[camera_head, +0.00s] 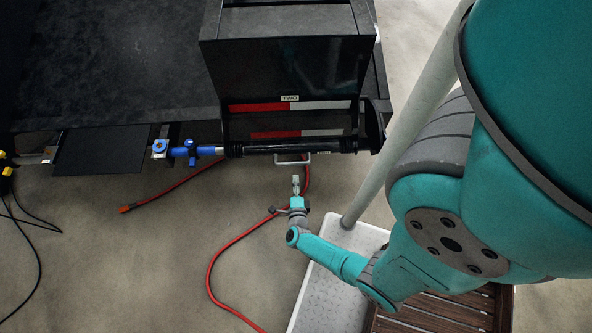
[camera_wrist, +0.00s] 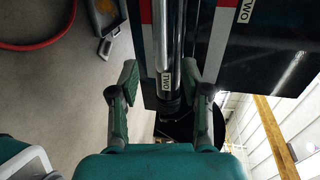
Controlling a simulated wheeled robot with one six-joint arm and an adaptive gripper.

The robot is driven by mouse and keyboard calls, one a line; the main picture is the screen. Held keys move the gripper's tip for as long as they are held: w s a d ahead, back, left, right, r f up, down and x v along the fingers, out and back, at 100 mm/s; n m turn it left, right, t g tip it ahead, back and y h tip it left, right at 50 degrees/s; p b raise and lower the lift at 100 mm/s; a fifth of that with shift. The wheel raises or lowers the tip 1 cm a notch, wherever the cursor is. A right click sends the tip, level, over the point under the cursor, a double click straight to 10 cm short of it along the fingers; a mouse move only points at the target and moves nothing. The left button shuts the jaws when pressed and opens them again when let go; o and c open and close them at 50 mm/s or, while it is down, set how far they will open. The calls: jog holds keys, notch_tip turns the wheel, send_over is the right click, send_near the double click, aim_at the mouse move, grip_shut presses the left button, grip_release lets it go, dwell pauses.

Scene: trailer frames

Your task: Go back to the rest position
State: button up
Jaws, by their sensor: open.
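My gripper (camera_head: 296,184) is at the end of my teal arm, in front of the trailer frame. In the wrist view my gripper (camera_wrist: 160,78) is open, with its two green-padded fingers spread apart. A long black cylinder (camera_head: 290,146) lies along the front of the frame. It also shows in the wrist view (camera_wrist: 168,50), beyond and between the fingers, with a label reading TWO. I see nothing held. Whether any finger touches the cylinder I cannot tell.
The black trailer frame (camera_head: 285,65) has red and white strips. A blue fitting (camera_head: 182,151) sits at the cylinder's left end. A red hose (camera_head: 212,262) lies on the floor. A pale pole (camera_head: 410,115) rises beside my arm. The floor at lower left is mostly clear.

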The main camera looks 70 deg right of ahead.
jog(key=shift+s+a+r, duration=0.1)
jog(key=shift+s+a, duration=0.05)
jog(key=shift+a, duration=0.2)
dwell(0.5)
jog(key=s+a+r+n+t+y, duration=0.3)
jog(key=a+r+n+t+y, duration=0.15)
jog(key=a+r+n, duration=0.4)
jog(key=s+a+r+n+t+y, duration=0.3)
jog(key=a+r+n+t, duration=0.2)
jog(key=a+r+n, duration=0.35)
jog(key=s+a+r+n+y, duration=0.2)
jog(key=a+r+n, duration=0.1)
jog(key=r, duration=0.5)
jog(key=s+a+r+n+y, duration=0.2)
jog(key=a+r+n, duration=0.1)
jog(key=r+n, duration=0.3)
jog(key=s+a+r+n+y, duration=0.2)
jog(key=r+n, duration=0.3)
jog(key=r, duration=0.6)
jog(key=shift+s+a+y, duration=0.2)
jog(key=shift+a+y, duration=0.25)
